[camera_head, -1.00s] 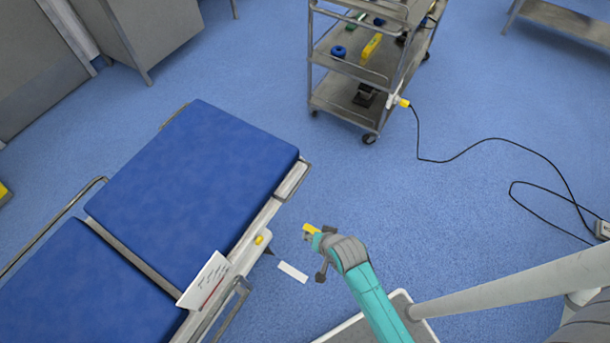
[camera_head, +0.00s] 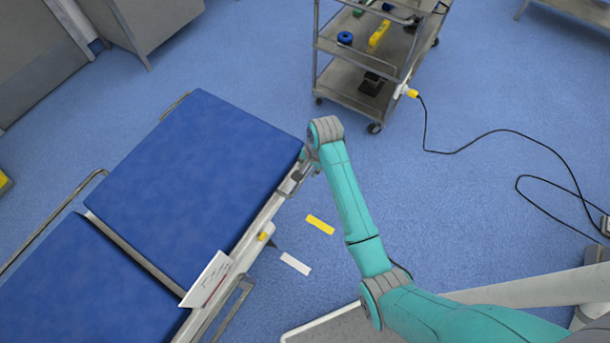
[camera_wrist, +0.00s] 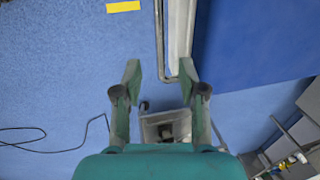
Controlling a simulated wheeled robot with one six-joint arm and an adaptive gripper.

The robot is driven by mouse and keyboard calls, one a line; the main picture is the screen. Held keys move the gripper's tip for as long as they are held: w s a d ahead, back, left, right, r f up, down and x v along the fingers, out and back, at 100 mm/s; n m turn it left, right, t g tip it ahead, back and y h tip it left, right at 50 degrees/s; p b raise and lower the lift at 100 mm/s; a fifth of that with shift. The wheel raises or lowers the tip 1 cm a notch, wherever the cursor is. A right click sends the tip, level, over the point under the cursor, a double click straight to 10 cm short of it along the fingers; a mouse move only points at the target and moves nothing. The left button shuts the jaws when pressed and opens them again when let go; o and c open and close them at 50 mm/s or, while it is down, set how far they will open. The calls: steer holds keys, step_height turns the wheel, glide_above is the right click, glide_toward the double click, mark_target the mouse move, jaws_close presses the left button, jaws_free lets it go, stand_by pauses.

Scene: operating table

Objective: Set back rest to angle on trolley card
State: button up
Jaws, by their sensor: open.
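The table has two blue padded sections, the far one (camera_head: 200,175) and the near one (camera_head: 75,290); both look flat, and I cannot tell which is the back rest. A white card (camera_head: 206,279) with a red line and unreadable print stands tilted at the side near the gap. A small yellow part (camera_head: 264,236) sits on the side rail, with a dark pointed piece beside it. My gripper (camera_wrist: 161,75) is open, by the far right corner of the table; its fingers are mostly hidden in the head view. In the wrist view a bent metal rail (camera_wrist: 160,45) ends between and beyond its fingertips, apparently not held.
A yellow strip (camera_head: 320,224) and a white strip (camera_head: 295,264) lie on the floor beside the table. A metal shelf cart (camera_head: 345,90) stands beyond my arm, with a black cable (camera_head: 470,150) trailing right. Floor between table and cart is open.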

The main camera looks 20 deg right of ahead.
mark_target(303, 179)
steer(key=f, duration=0.3)
steer(key=w+f, duration=0.1)
steer(key=f, duration=0.2)
steer(key=a+f, duration=0.1)
steer(key=f, duration=0.2)
steer(key=shift+w+a+f, duration=0.1)
steer(key=shift+w+f, duration=0.15)
steer(key=shift+c, duration=0.2)
jaws_close()
